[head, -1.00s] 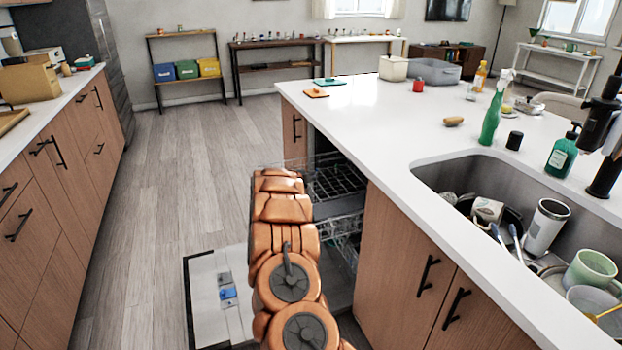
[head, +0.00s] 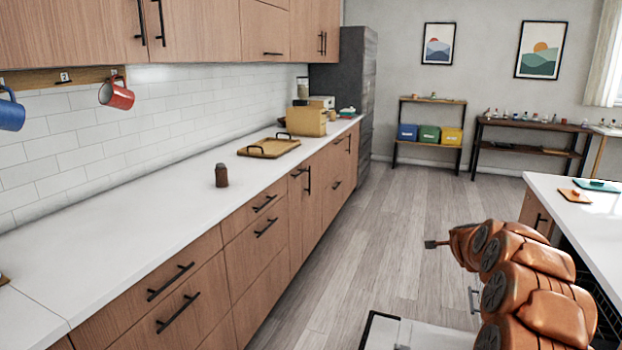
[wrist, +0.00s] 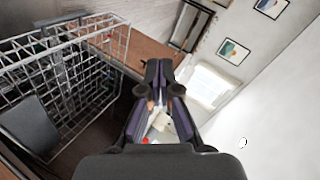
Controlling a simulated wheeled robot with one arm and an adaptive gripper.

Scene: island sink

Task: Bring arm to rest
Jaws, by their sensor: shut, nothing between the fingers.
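My gripper (wrist: 159,70) shows in the wrist view, its two dark fingers running together at the tips with nothing between them. It is shut and empty. In the head view my orange arm is at the lower right, over the floor beside the island; I cannot make out the gripper's fingers there. In the wrist view a wire dishwasher rack (wrist: 62,75) is to the left of the fingers, apart from them.
The island counter (head: 607,208) is at the right. The open dishwasher door (head: 425,335) lies low beneath my arm. The long left counter (head: 150,215) holds a brown jar (head: 221,175) and a wooden tray (head: 268,147). The aisle floor (head: 400,225) is clear toward the far shelves.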

